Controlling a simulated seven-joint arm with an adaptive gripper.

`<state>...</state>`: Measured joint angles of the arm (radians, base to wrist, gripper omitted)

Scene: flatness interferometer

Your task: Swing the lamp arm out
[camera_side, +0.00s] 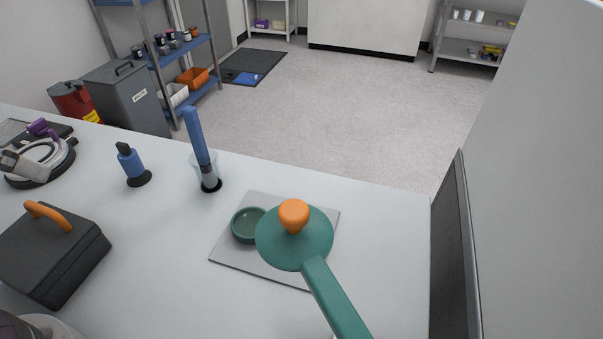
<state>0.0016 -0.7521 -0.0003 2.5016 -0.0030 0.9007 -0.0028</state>
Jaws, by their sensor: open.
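The lamp arm (335,296) is a teal bar that runs from the bottom edge up and left to a round teal head (278,248). An orange knob (294,214) stands on the head. In this view the head covers part of a light grey square plate (237,255) and the right edge of a shallow green round dish (248,226) on it. I cannot tell how high the head is above them. The foot of the lamp arm is outside the picture. My gripper is not recognisable in this view.
On the white bench (389,244) stand a blue-handled tool in a clear cup (203,168), a small blue bottle (131,164), a black case with an orange handle (52,252) and a ringed instrument (44,160). A grey upright panel (467,230) borders the bench at right.

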